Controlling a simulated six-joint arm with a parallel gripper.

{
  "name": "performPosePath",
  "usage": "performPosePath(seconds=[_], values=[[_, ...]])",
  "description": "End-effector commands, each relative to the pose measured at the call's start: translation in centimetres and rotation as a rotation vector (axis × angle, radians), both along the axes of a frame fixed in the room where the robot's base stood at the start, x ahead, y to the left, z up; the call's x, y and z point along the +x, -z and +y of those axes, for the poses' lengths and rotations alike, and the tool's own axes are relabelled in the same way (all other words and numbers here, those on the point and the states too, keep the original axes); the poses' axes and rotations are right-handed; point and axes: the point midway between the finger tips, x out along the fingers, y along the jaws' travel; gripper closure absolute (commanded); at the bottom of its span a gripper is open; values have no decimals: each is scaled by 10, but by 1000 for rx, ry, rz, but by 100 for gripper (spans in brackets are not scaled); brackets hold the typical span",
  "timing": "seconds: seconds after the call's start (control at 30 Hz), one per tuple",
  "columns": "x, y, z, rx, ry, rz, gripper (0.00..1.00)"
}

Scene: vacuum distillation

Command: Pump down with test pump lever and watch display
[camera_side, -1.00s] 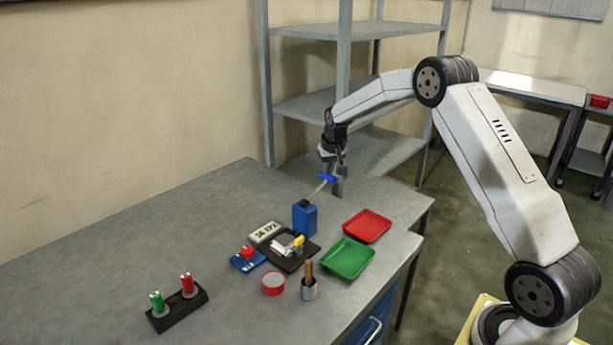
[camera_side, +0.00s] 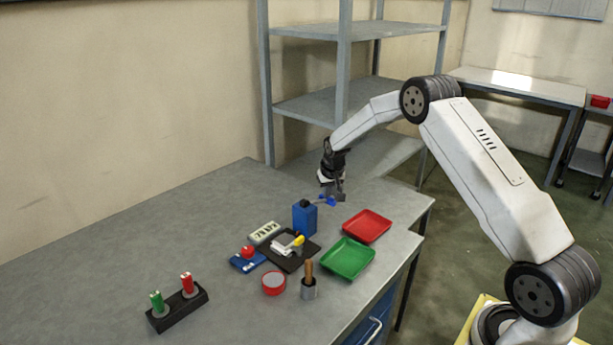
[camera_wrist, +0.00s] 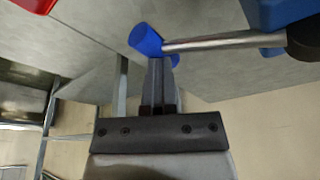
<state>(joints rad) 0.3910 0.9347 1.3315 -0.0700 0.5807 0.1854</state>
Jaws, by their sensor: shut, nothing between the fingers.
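The test pump is a blue block (camera_side: 305,217) on the bench. Its metal lever (camera_wrist: 225,41) extends sideways from the pump to a blue handle (camera_side: 326,200), close to level. My gripper (camera_side: 339,197) is at the handle end of the lever. In the wrist view my gripper's fingers (camera_wrist: 160,72) are shut together with nothing between them, and their tips overlap the blue handle (camera_wrist: 146,39) in the picture. Whether they touch it is hard to tell. The display (camera_side: 265,232) is a pale panel beside the pump showing dark characters too small to read surely.
A red tray (camera_side: 367,226) and a green tray (camera_side: 347,258) lie right of the pump. A black plate (camera_side: 283,259) with a yellow-tipped valve (camera_side: 298,240), a red tin (camera_side: 273,283) and a brush-like tool (camera_side: 309,281) stand nearer. A metal shelf (camera_side: 350,105) rises behind.

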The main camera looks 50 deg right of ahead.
Motion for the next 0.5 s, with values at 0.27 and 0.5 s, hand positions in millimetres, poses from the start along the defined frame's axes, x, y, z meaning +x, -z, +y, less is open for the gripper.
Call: performPosePath(seconds=[0.27,0.5], values=[[0,-11,-1,-2,0,-2,100],[0,-32,-1,-2,0,-1,100]])
